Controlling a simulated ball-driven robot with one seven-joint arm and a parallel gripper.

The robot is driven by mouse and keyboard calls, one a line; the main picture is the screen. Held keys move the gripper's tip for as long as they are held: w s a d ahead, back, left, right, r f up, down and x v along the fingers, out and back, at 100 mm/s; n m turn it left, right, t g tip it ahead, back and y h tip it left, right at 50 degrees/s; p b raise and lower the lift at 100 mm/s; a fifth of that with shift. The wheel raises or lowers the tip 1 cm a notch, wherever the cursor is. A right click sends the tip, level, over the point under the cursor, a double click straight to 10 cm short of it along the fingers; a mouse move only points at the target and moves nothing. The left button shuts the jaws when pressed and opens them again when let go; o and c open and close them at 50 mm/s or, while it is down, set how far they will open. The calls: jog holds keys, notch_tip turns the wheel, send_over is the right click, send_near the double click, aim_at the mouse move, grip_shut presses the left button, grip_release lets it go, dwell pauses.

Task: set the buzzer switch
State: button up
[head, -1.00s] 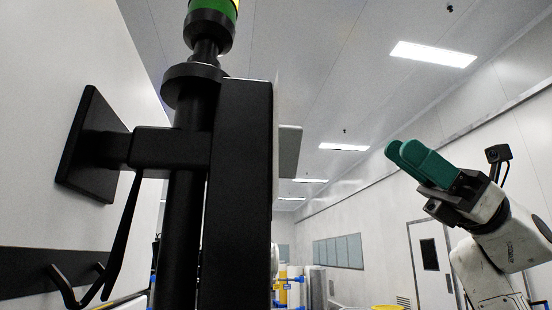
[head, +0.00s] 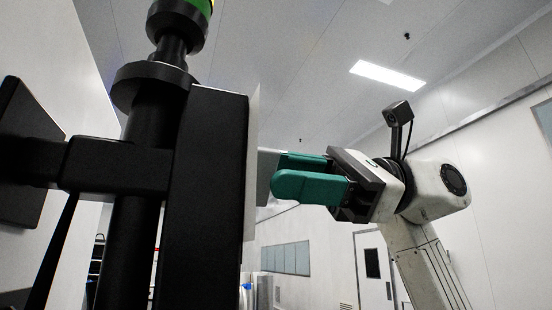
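I cannot make out the buzzer switch in the head view. A tall black box (head: 205,200) is seen from its side or back, with a thin pale plate (head: 252,150) along its right edge. Any face turned away to the right is hidden. A grey panel (head: 266,172) shows just right of that edge. My gripper (head: 278,175) has green fingers that point left, at the grey panel's right edge in the picture. I cannot tell whether they touch anything. The near finger overlaps the far one, so the gap between them is unclear. I see nothing held.
A black post (head: 130,220) carries a stack light with a green segment (head: 203,6). A black bracket arm (head: 115,166) joins it to a wall plate (head: 28,145) at left. A door (head: 373,265) and window (head: 286,259) are far behind.

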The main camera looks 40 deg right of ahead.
jog(key=shift+x, duration=0.95)
grip_shut()
